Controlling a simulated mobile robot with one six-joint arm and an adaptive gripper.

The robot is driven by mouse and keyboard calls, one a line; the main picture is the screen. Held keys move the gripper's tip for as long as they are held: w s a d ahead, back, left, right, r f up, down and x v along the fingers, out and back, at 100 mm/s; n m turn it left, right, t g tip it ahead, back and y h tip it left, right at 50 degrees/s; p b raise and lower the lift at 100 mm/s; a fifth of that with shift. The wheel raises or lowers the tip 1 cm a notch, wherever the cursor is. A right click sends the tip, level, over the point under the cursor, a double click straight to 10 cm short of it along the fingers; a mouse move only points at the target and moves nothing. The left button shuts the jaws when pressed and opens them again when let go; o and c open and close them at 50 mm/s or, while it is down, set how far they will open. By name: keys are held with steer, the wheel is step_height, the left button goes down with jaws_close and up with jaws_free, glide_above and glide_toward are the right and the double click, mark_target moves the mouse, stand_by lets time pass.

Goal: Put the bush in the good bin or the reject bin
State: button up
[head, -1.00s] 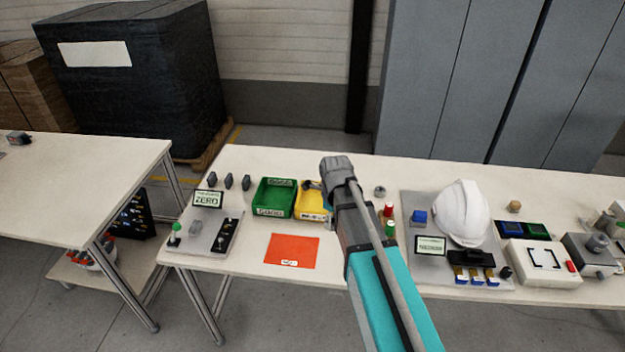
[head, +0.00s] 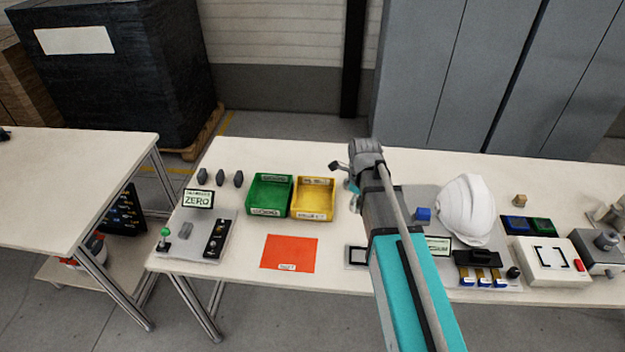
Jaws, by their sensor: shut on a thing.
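The green bin (head: 269,211) and the yellow bin (head: 313,215) stand side by side on the long table, both with labels on the front, and I see nothing in either. My gripper (head: 350,184) is right of the yellow bin, mostly hidden behind my own wrist and arm. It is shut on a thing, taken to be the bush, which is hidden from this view. A gauge stand (head: 170,246) with a sign reading ZERO is at the left end, with a small grey piece (head: 186,230) on it.
Several dark grey pieces (head: 221,178) stand behind the gauge. An orange mat (head: 289,253) lies in front of the bins. Right of my arm are a white helmet (head: 466,210), a blue block (head: 423,214) and a white box (head: 547,262).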

mark_target(314, 202)
steer(key=shift+a, duration=0.15)
steer(key=w+a+f+n+b, duration=0.2)
steer(key=w+a+n, duration=0.1)
steer(key=w+a, duration=0.3)
steer(key=w+a+f+n+b, duration=0.2)
steer(key=w+a+f+b, duration=0.1)
steer(key=w+a, duration=0.4)
steer(key=shift+w+a+n, duration=0.15)
steer(key=shift+w+n, duration=0.2)
steer(key=shift+n, duration=0.05)
steer(key=shift+f, duration=0.25)
step_height(314, 202, down, 7)
steer(key=b, duration=0.7)
steer(key=shift+r, duration=0.15)
steer(key=shift+f+b, duration=0.5)
steer(key=shift+b, duration=0.1)
steer(key=o, duration=1.3)
